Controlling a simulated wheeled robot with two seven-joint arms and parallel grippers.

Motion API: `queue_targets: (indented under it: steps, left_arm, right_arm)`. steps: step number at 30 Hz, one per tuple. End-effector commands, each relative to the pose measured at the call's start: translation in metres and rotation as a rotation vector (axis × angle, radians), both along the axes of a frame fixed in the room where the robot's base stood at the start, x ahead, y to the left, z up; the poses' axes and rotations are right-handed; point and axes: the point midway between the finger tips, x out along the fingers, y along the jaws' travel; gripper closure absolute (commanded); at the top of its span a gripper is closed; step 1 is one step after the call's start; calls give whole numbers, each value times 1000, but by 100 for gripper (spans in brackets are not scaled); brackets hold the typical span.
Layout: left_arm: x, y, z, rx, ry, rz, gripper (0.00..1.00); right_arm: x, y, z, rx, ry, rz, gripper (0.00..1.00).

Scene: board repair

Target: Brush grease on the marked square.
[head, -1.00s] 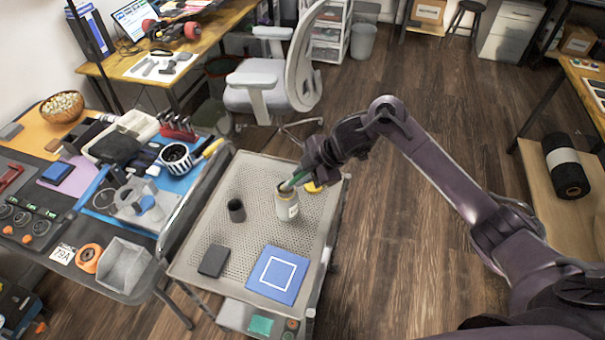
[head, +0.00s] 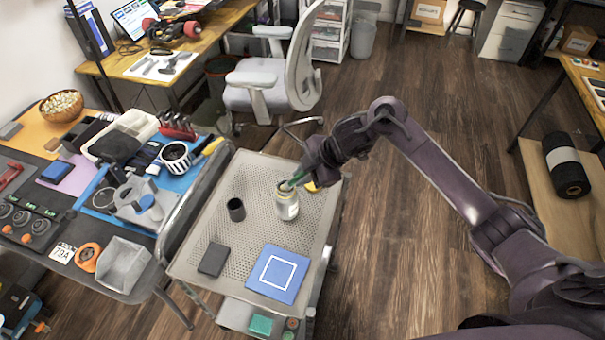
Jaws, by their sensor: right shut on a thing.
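A blue board (head: 262,281) with a white square outline lies at the front right of the perforated cart top (head: 220,248). A small jar (head: 287,206) stands upright behind it, near the cart's right side. My right gripper (head: 304,174) is over the jar's upper right and shut on a green-handled brush (head: 297,178). The brush slants down to the left, with its lower end at the jar's mouth; its bristles are hidden. My left gripper is out of view.
A dark cup (head: 236,209) stands left of the jar, and a dark flat block (head: 213,259) lies left of the board. A yellow item (head: 311,187) sits behind the jar, partly hidden. A crowded workbench stands left of the cart.

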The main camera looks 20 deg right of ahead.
Motion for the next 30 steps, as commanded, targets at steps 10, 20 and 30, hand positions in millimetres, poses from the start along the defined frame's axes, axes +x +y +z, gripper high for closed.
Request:
queue_targets:
  steps: [10, 20, 30]
  left_arm:
    - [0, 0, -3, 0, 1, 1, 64]
    - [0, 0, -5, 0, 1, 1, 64]
    - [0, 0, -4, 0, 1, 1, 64]
  right_arm:
    - [0, 0, -5, 0, 1, 0, 100]
    - [0, 0, -8, -1, 1, 0, 100]
    - [-1, 0, -8, -1, 2, 1, 100]
